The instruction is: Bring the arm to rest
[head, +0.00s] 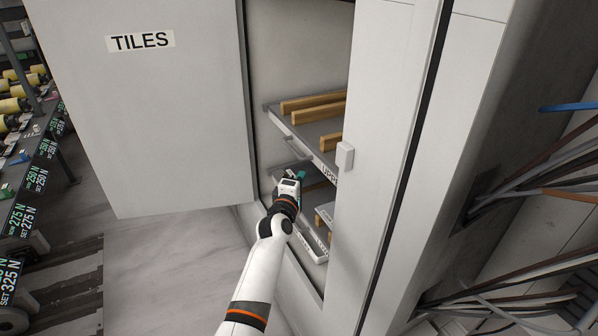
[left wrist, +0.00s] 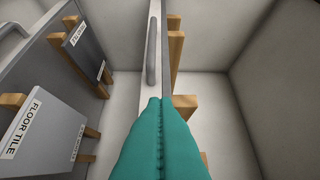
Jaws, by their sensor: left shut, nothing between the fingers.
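My left arm reaches into the open cabinet from below in the head view. My left gripper (head: 299,177) has teal fingers and is at the cabinet opening, by the front of the upper shelf. In the left wrist view its fingers (left wrist: 160,103) are pressed together with nothing between them. They point along a pale front panel with a grey handle (left wrist: 152,50); whether they touch it I cannot tell. My right gripper is in neither view.
The cabinet door (head: 170,120) marked TILES stands open at left. The upper shelf (head: 318,150) carries wooden bars (head: 312,102). A lower drawer front (head: 310,248) shows beneath. A grey floor tile (left wrist: 50,120) rests by wooden blocks. Cables (head: 530,190) hang at right.

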